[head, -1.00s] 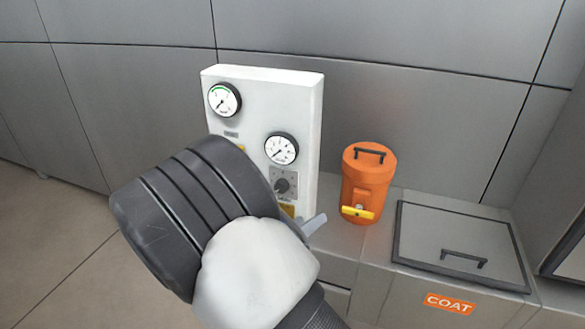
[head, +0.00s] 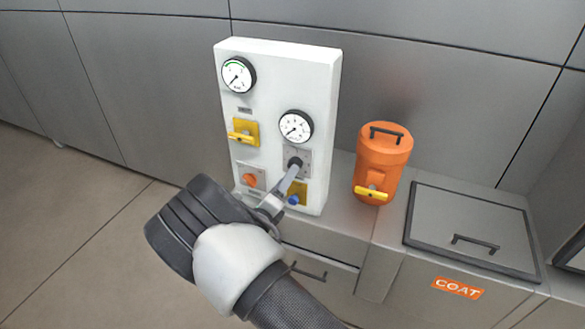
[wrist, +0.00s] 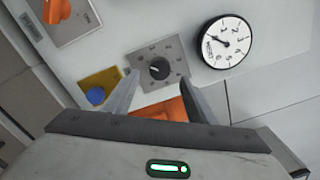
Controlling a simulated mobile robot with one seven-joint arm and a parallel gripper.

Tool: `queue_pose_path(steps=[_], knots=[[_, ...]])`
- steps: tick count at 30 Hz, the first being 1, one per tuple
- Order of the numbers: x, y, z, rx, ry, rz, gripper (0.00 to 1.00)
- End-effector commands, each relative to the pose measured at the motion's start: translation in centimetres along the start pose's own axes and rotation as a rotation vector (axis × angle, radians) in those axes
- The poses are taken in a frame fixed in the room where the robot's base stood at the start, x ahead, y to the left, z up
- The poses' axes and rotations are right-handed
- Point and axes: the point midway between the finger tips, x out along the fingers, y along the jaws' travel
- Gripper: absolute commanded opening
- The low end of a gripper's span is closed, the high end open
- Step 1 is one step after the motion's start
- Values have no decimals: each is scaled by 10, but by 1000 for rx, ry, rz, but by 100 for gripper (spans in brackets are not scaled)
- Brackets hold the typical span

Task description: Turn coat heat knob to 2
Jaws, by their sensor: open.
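The coat heat knob appears to be the dark round knob (head: 295,163) on a grey square dial plate (head: 305,156), below the right gauge on the white panel. My gripper (head: 290,177) reaches up to the panel from the lower left, just in front of the knob. In the wrist view my gripper (wrist: 158,88) has its two fingers apart, one on each side below the knob, with nothing between them. I cannot tell whether a finger touches the plate.
The white panel (head: 328,110) also bears two gauges, a yellow valve handle (head: 241,136), an orange knob (head: 250,180) and a blue button (head: 294,199). An orange canister (head: 384,155) stands right of it. A lidded COAT bin (head: 470,220) is farther right.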

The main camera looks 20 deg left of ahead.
Motion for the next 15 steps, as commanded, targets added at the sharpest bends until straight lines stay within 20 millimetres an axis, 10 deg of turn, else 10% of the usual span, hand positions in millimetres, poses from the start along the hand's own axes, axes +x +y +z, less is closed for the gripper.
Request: queue_pose_path(steps=[15], knots=[[53, 0, 0, 1, 0, 1, 52]])
